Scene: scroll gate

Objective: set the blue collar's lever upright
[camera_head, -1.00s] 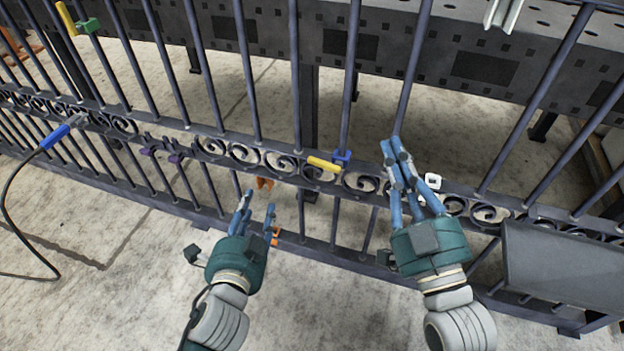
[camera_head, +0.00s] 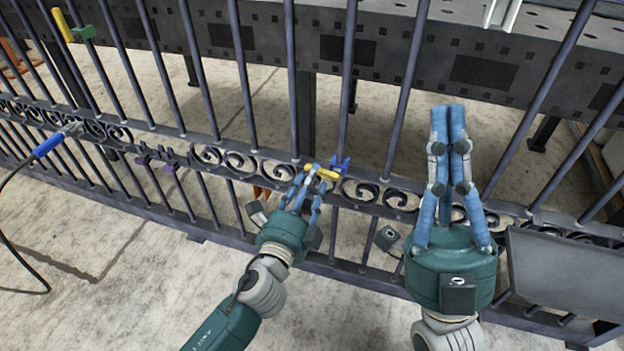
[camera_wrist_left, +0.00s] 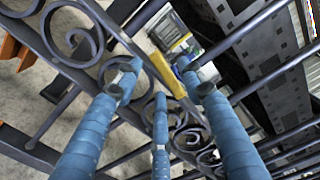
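The blue collar (camera_head: 340,164) sits on an upright bar of the dark fence, just above the scroll band. Its yellow lever (camera_head: 323,173) points left and lies nearly level. My left gripper (camera_head: 311,178) is at the lever, its fingers partly in front of it. In the left wrist view the lever (camera_wrist_left: 166,74) lies between the spread fingertips, with the blue collar (camera_wrist_left: 184,64) at its far end. I cannot tell whether any finger touches the lever. My right gripper (camera_head: 448,120) has its fingers together, empty, in front of the fence to the right.
A green collar with a yellow lever (camera_head: 61,25) is at the upper left. Purple pieces (camera_head: 153,165) sit on the lower bars. A blue-handled tool (camera_head: 48,145) with a black cable is at the left. A grey box (camera_head: 565,270) is at the lower right.

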